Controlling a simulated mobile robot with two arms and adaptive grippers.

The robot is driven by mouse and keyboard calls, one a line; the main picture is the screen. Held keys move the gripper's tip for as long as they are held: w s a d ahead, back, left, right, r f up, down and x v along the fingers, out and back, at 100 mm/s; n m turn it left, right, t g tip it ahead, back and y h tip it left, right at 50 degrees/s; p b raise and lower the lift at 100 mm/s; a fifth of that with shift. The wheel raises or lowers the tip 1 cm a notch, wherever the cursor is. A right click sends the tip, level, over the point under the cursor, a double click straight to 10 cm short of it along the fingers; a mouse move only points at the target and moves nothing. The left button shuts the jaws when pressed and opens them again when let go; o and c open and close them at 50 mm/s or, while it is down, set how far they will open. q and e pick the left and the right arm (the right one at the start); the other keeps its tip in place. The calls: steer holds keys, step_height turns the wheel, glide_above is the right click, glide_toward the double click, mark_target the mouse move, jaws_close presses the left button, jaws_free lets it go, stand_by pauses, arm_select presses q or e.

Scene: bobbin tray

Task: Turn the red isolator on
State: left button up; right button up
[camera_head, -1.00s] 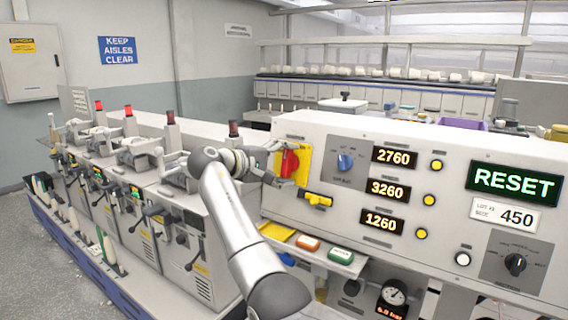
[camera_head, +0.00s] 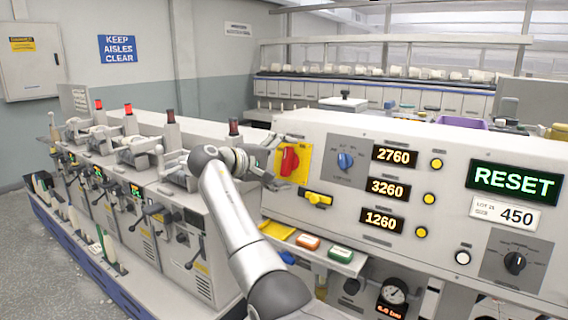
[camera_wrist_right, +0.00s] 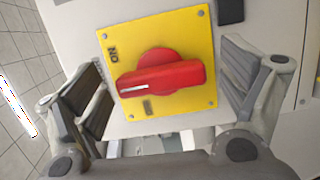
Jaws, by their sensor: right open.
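The red isolator knob (camera_head: 289,160) sits on a yellow plate (camera_head: 303,149) at the left end of the console front. Its bar looks roughly upright in the head view. In the right wrist view the knob (camera_wrist_right: 160,78) lies nearly level, its white-marked end to the left. "ON" is printed at the plate's upper left, above that end, and a small dark label lies below the bar. My right gripper (camera_head: 272,163) is open in front of the plate. In the wrist view its fingers stand apart on either side of the knob, not visibly touching it. My left gripper is out of view.
A blue selector (camera_head: 345,161) and lit displays are right of the isolator. A yellow handle (camera_head: 318,199) is just below. A shelf with yellow, orange and green pieces (camera_head: 341,254) juts out underneath. The machine row (camera_head: 140,185) stands left of my arm.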

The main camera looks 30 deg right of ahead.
steer(key=shift+a, duration=0.2)
steer(key=v, duration=1.1)
steer(key=shift+a, duration=0.3)
